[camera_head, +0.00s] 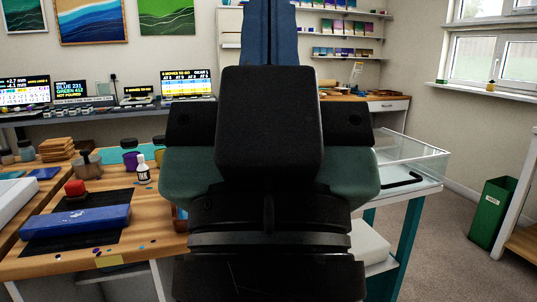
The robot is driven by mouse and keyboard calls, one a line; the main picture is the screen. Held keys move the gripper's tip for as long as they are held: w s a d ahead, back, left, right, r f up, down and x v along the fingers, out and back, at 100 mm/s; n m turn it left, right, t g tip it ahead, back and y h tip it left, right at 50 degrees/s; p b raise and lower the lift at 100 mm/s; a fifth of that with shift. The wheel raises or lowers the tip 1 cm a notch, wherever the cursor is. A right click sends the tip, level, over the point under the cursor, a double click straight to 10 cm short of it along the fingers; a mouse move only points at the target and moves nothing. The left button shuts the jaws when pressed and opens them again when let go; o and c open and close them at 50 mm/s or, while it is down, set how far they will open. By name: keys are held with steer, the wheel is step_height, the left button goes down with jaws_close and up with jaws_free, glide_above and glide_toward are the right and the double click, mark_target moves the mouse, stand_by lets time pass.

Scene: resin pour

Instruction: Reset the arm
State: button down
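My own arm fills the middle of the head camera view, seen from close up. Its large black and dark green links stand in front of the workbench, and a blue part rises out of the top edge. My gripper and its fingers do not show. Whether it holds anything cannot be seen. The middle of the bench area behind the arm is hidden.
At left, a wooden workbench (32,268) bears a blue block (75,222), a red-topped item (75,188), a white bottle (142,170) and jars. At right are a clear-walled tray (420,160) on a teal-legged stand and a green bin (491,213). Carpet between them is clear.

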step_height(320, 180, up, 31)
steer(key=p, duration=2.8)
steer(key=shift+p, duration=0.35)
